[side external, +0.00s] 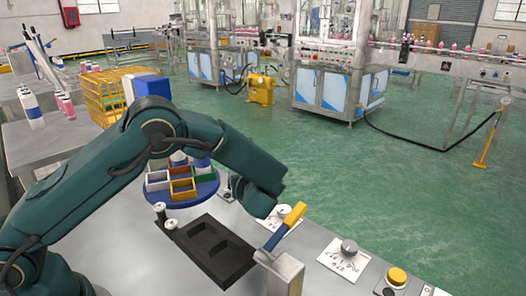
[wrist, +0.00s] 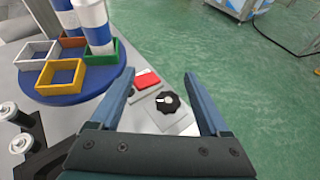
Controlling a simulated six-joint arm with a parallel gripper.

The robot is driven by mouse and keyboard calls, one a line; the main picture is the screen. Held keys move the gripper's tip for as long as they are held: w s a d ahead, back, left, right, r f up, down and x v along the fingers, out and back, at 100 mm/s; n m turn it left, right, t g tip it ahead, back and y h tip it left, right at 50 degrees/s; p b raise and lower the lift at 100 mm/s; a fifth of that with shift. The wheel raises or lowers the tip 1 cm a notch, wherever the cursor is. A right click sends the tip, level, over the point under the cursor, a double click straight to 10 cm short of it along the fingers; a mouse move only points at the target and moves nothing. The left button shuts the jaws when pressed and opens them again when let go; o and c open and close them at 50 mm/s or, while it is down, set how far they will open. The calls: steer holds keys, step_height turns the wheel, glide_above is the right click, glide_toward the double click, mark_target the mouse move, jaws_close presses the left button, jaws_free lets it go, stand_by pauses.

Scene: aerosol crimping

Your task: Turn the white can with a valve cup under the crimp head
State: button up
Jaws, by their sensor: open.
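My gripper (wrist: 159,76) is open and empty in the wrist view, its two blue-grey fingers apart. Beyond the gap lie a black knob (wrist: 168,102) with a white mark and a red switch (wrist: 148,81). A white can with blue bands (wrist: 95,22) stands upright in the green compartment (wrist: 105,58) of a blue round table (wrist: 105,84), left of my fingers. A second blue-and-white can (wrist: 67,18) stands behind it. Their tops are cut off, so I cannot tell which has a valve cup. I cannot make out the crimp head.
White, yellow and orange boxes share the round table (side external: 180,200). A black recessed tray (side external: 210,252) and two small white-topped posts (side external: 160,212) are in front. A yellow-and-blue lever (side external: 285,228), a knob plate (side external: 345,258) and a yellow button (side external: 398,275) are to the right.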

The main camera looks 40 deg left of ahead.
steer(key=s+a+r, duration=0.5)
steer(key=a, duration=0.3)
steer(key=shift+s+r, duration=0.2)
steer(key=shift+r, duration=0.2)
steer(key=shift+a, duration=0.1)
